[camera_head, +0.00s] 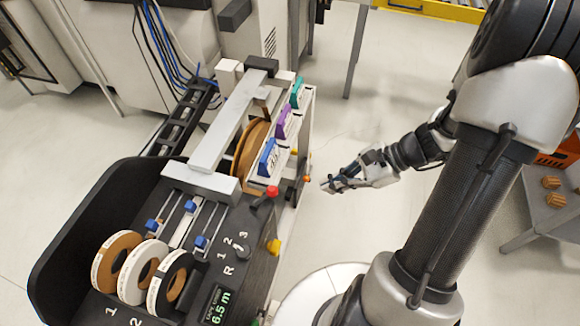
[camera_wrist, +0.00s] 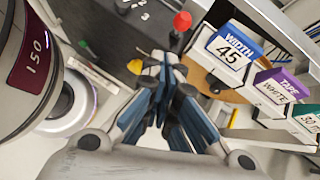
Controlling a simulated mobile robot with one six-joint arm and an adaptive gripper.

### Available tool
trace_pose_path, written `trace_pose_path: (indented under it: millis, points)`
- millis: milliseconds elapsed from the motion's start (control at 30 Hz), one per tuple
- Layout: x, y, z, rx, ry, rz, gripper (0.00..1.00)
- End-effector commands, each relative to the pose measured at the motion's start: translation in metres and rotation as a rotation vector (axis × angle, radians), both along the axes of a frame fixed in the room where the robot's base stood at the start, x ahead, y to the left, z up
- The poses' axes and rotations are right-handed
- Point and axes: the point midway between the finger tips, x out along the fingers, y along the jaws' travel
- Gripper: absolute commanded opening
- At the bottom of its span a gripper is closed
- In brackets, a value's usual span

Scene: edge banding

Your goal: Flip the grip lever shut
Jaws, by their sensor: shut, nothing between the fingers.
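A lever with a red ball knob (camera_head: 271,192) stands on the right edge of the black machine panel; the red knob also shows at the top of the wrist view (camera_wrist: 182,21). A yellow knob (camera_head: 273,246) sits lower on the same edge and shows in the wrist view (camera_wrist: 135,67). A small orange knob (camera_head: 307,180) is on the machine's side. None is labelled, so I cannot tell which is the grip lever. My gripper (camera_head: 327,185) is shut and empty, to the right of the machine and apart from the knobs. Its closed fingers (camera_wrist: 163,62) point toward the panel.
Edge-band rolls (camera_head: 117,263) stand at the front left. A grey table (camera_head: 545,205) with wooden pieces is at the right. Floor around my gripper is clear.

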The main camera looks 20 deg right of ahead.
Motion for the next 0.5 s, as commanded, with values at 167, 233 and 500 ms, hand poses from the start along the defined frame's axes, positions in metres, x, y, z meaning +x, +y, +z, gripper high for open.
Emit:
trace_pose_path:
  millis: [167, 233, 500]
  points:
    - [0.002, -0.015, -0.021, 0.089, 0.047, -0.137, 0.00]
    - [0.002, -0.018, -0.025, 0.105, 0.053, -0.163, 0.00]
    - [0.003, -0.020, -0.027, 0.112, 0.056, -0.174, 0.00]
